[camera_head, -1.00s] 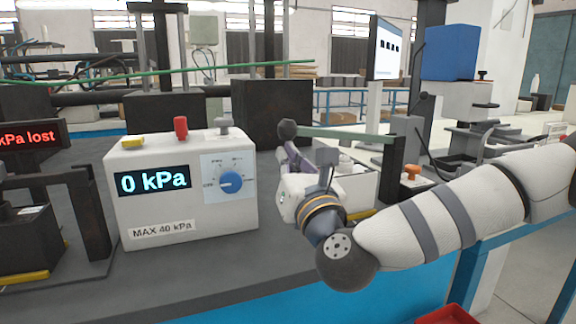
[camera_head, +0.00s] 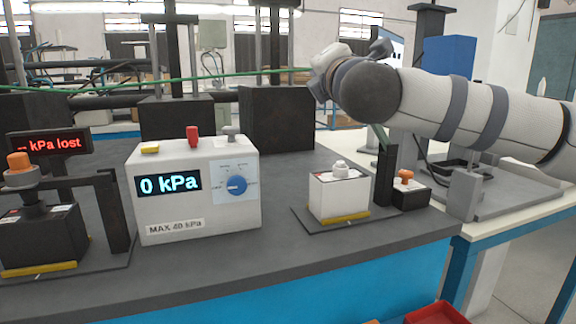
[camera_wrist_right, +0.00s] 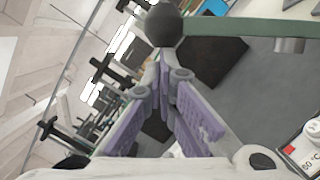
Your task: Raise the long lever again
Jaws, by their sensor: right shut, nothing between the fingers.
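The long lever (camera_wrist_right: 235,28) is a grey-green bar with a dark ball knob (camera_wrist_right: 164,24) at its end, in the right wrist view. In the head view only a short sloping piece of the lever (camera_head: 377,138) shows beside its dark post (camera_head: 385,175); my arm hides the rest. My right gripper (camera_wrist_right: 166,65) is shut and empty, its purple-padded fingers meeting just below the knob in the picture. I cannot tell whether they touch it. In the head view this gripper is up above the bench, partly hidden by its own wrist. My left gripper is not in view.
A white block (camera_head: 339,196) with a light knob stands under the lever. A white pressure box (camera_head: 195,190) reads 0 kPa. At left are an orange-topped device (camera_head: 42,235) and a "kPa lost" display (camera_head: 48,144). The front of the grey bench (camera_head: 270,258) is clear.

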